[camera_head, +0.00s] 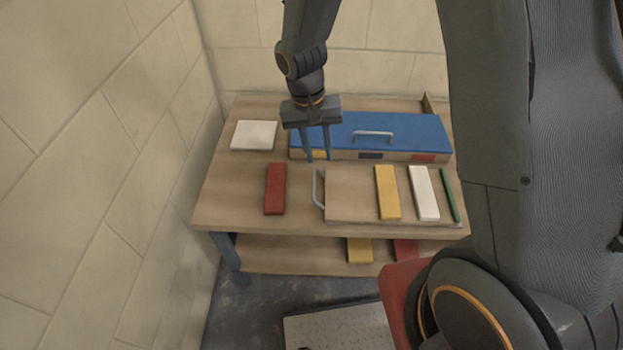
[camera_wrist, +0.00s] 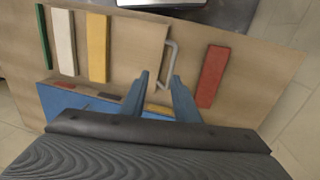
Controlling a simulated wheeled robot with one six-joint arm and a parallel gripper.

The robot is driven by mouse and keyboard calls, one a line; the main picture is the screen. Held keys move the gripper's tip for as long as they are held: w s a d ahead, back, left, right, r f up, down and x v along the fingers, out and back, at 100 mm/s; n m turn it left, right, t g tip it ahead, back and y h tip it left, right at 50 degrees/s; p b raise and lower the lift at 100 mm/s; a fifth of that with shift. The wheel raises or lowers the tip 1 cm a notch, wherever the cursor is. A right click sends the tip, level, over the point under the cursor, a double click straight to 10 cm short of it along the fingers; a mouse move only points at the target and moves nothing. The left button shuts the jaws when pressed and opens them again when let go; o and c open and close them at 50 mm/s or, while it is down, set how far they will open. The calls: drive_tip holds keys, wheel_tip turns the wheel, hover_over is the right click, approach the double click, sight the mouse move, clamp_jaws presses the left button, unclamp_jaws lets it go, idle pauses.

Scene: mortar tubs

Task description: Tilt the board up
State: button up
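The wooden board (camera_head: 351,196) lies flat on the table, with a grey handle (camera_head: 318,188) on its left edge. A yellow bar (camera_head: 387,192), a white bar (camera_head: 424,192) and a thin green bar (camera_head: 449,195) lie on it. In the wrist view the board (camera_wrist: 135,45) is at upper left and its handle (camera_wrist: 169,65) is just beyond my fingertips. My gripper (camera_head: 318,159) is open and empty, pointing down in front of the blue-lidded box. Its fingers are apart in the wrist view (camera_wrist: 159,80), and they do not appear to touch the handle.
A red bar (camera_head: 275,189) lies left of the handle. The blue-lidded box (camera_head: 410,130), with a handle on top, stands at the back of the table. A white square tile (camera_head: 254,135) lies at back left. A lower shelf (camera_head: 300,256) holds yellow and red pieces. Walls stand behind and left.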

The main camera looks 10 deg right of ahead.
approach(313, 183)
drive_tip(key=shift+h, duration=0.3)
drive_tip(key=shift+s+d+f+p, duration=0.1)
drive_tip(key=shift+d+f+p, duration=0.05)
drive_tip(key=shift+f, duration=1.05)
drive_tip(key=shift+d+f+p, duration=0.1)
drive_tip(key=shift+d+f, duration=0.1)
drive_tip(key=shift+f, duration=1.05)
drive_tip(key=shift+s+d+f+p, duration=0.1)
drive_tip(key=shift+d+f+p, duration=0.05)
drive_tip(key=shift+f, duration=1.05)
clamp_jaws()
